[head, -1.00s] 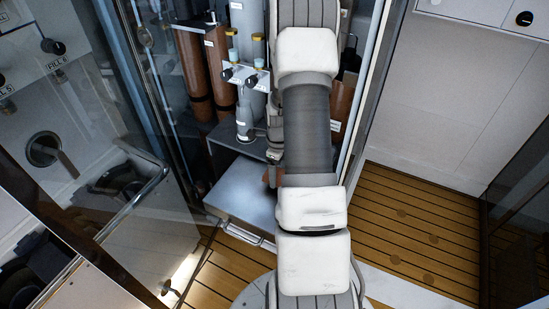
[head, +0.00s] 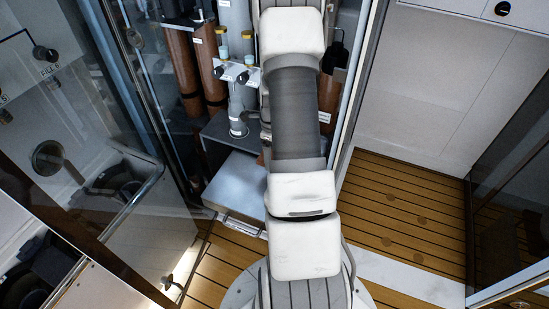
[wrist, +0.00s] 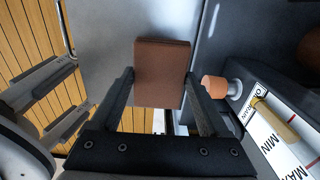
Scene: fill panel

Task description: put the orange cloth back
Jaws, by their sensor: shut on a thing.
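The orange cloth (wrist: 162,60) is a flat, brownish-orange folded piece between the two dark fingers of my gripper (wrist: 160,76) in the wrist view. My gripper is shut on it, one finger at each side edge. Behind the cloth lies a pale grey flat surface; I cannot tell whether the cloth touches it. In the head view my arm hides the gripper and most or all of the cloth.
An open cabinet holds brown cylinders (head: 187,75) and a grey bottle (head: 237,105). A grey metal drawer or shelf (head: 235,185) juts out below. The wrist view shows an orange knob (wrist: 213,89) and a gauge panel (wrist: 285,140) close on the right. Wooden floor (head: 410,215) is clear at right.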

